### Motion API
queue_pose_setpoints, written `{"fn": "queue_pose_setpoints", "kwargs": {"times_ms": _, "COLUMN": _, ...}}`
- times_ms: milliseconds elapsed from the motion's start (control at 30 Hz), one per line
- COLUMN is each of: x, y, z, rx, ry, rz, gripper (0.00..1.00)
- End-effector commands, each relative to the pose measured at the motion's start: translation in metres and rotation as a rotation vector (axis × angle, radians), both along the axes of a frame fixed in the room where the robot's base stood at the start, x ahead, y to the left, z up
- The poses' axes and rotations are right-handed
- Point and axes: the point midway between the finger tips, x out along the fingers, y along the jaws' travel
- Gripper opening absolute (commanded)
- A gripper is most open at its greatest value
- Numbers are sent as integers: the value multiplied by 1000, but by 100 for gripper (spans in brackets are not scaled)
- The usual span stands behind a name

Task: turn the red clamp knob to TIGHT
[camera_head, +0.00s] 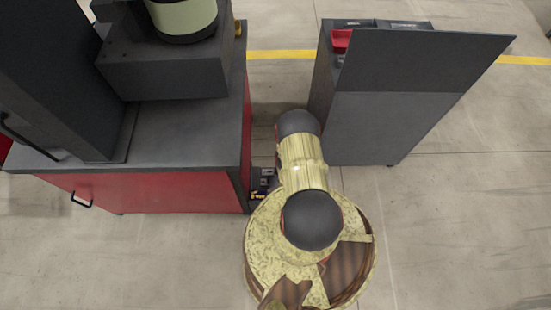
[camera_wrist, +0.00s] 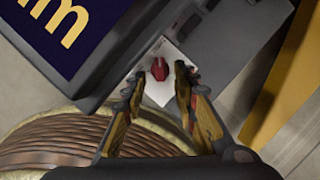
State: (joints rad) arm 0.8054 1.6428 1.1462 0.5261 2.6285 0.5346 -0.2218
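The red clamp knob (camera_wrist: 160,68) shows in the wrist view, set on a small white plate (camera_wrist: 171,50). Any marks on the plate are too small to read, so I cannot tell which setting the knob stands at. My gripper (camera_wrist: 157,88) is open, with one finger on each side of the knob in the picture. The knob shows between the fingertips, and nothing is visibly gripped. I cannot tell whether either finger touches it. In the head view the knob cannot be made out.
A dark blue panel with yellow lettering (camera_wrist: 70,25) lies left of the knob. In the head view, a red cabinet with grey top (camera_head: 190,135) stands left, bearing a dark box (camera_head: 170,75). A grey cabinet (camera_head: 390,115) stands right. The floor on the right is clear.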

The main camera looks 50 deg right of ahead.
Motion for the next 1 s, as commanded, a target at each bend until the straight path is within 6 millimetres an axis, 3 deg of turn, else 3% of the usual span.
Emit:
{"fn": "queue_pose_setpoints", "kwargs": {"times_ms": 700, "x": -33, "y": 1, "z": 83, "rx": -1, "ry": -1, "rz": -3, "gripper": 29}}
{"fn": "queue_pose_setpoints", "kwargs": {"times_ms": 1000, "x": -41, "y": 3, "z": 100, "rx": -1, "ry": -1, "rz": -1, "gripper": 29}}
